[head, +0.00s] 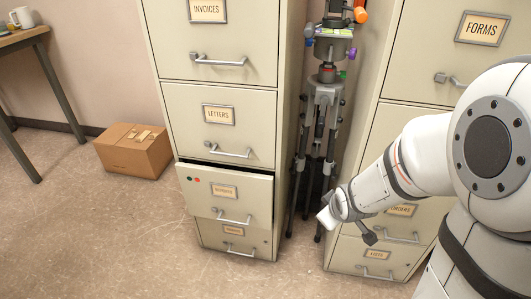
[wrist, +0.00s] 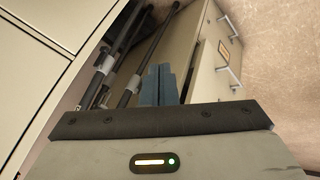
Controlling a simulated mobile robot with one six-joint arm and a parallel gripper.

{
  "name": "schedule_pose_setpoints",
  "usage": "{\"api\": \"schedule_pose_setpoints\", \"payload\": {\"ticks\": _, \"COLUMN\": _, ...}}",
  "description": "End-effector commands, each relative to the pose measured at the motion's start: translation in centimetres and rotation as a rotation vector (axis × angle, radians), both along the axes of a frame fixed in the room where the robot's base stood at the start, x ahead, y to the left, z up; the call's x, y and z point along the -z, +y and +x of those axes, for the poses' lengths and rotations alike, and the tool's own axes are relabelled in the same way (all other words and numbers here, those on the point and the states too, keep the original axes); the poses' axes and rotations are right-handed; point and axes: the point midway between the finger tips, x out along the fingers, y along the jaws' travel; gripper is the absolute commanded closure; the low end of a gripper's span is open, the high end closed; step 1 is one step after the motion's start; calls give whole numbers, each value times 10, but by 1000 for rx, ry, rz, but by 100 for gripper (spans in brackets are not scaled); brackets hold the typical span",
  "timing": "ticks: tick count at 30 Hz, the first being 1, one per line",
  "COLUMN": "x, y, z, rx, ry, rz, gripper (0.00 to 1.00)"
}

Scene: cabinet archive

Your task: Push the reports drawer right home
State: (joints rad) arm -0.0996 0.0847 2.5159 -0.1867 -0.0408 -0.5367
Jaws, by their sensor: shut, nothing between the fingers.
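The reports drawer (head: 228,188) is the third one down in the left cabinet. It stands partly out, with a dark gap above its front. Its label is too blurred to read surely; its silver handle (head: 232,217) is below the label. My gripper (head: 326,200) is to the right of the drawer, apart from it, in front of the gap between the cabinets. In the wrist view the blue-grey fingers (wrist: 158,86) are together with nothing between them. The left cabinet (wrist: 205,65) shows beyond them, with handles and a label at its right.
A black tripod (head: 322,120) with coloured knobs stands between the cabinets, close behind my gripper. The right cabinet (head: 400,125) is beside my arm. A cardboard box (head: 134,150) lies on the floor at left, near a table (head: 22,37) with a mug (head: 22,17). Floor before the drawer is clear.

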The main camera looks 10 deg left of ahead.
Motion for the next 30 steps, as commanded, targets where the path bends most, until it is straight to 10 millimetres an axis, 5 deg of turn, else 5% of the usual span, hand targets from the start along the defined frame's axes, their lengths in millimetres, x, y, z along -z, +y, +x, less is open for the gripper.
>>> {"api": "schedule_pose_setpoints", "payload": {"ticks": 6, "x": 35, "y": 52, "z": 41, "rx": -399, "ry": -277, "rz": -119, "gripper": 100}}
{"api": "schedule_pose_setpoints", "payload": {"ticks": 11, "x": 52, "y": 94, "z": 49, "rx": -650, "ry": -513, "rz": -190, "gripper": 100}}
{"api": "schedule_pose_setpoints", "payload": {"ticks": 19, "x": 62, "y": 149, "z": 24, "rx": -903, "ry": -930, "rz": -290, "gripper": 100}}
{"api": "schedule_pose_setpoints", "payload": {"ticks": 30, "x": 55, "y": 166, "z": -3, "rx": -941, "ry": -1200, "rz": -365, "gripper": 100}}
